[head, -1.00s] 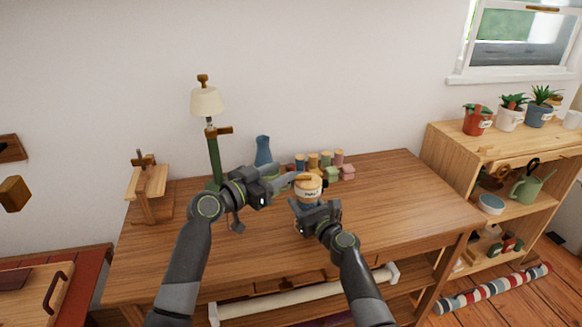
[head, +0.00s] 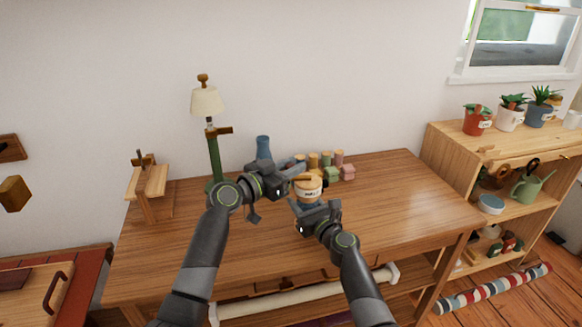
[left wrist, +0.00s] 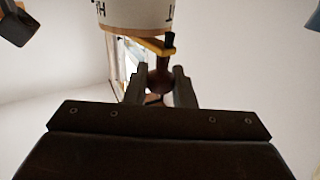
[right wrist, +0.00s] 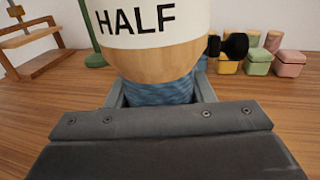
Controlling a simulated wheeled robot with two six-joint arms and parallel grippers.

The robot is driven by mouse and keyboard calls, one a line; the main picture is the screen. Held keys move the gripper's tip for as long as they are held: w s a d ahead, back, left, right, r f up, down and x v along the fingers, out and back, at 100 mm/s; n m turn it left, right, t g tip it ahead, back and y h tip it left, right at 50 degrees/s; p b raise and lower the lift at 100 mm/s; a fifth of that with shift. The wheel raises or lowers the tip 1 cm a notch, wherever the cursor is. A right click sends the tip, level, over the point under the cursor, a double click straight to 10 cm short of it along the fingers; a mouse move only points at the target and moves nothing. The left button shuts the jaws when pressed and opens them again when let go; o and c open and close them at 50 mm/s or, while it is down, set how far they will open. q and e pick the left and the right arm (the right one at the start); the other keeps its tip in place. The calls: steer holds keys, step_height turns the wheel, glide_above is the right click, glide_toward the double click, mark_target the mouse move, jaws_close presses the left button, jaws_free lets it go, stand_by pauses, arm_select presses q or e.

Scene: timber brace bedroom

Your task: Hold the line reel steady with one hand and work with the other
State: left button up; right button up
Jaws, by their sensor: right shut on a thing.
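The line reel (head: 309,188) is upright above the table, with a pale wooden body and a white label. The label reads HALF in the right wrist view (right wrist: 150,28). My right gripper (head: 309,204) is shut around its lower part, where blue line (right wrist: 155,92) shows between the fingers. A yellowish crank arm (left wrist: 148,43) with a dark reddish knob (left wrist: 160,76) shows in the left wrist view. My left gripper (head: 291,172) is at the reel's top left. Its fingers stand on either side of the knob and look open; contact is unclear.
The wooden table (head: 400,200) is clear to the right and front. A lamp (head: 207,103), a blue vase (head: 263,148) and several small coloured containers (head: 340,172) stand behind. A small wooden stand (head: 148,183) is at left. A shelf with plants (head: 450,140) is at right.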

arm_select(q)
jaws_close()
steer(key=shift+s, duration=0.1)
steer(key=shift+d+f+n+t+y, duration=0.1)
steer(key=shift+n+t+y, duration=0.2)
steer(key=shift+y, duration=0.1)
steer(key=shift+s+d+n+t+y, duration=0.1)
steer(key=shift+s+n+t+y, duration=0.15)
steer(key=shift+n+t+y, duration=0.5)
steer(key=shift+s+d+n+t+y, duration=0.1)
steer(key=shift+s+n+t+y, duration=0.15)
steer(key=shift+n+y, duration=0.5)
steer(key=shift+s+d+n+t+y, duration=0.1)
steer(key=shift+s+n+t+y, duration=0.3)
steer(key=shift+y, duration=0.6)
steer(key=shift+w+a+t+y, duration=0.1)
steer(key=shift+t+y, duration=0.2)
steer(key=o, duration=0.8)
jaws_free()
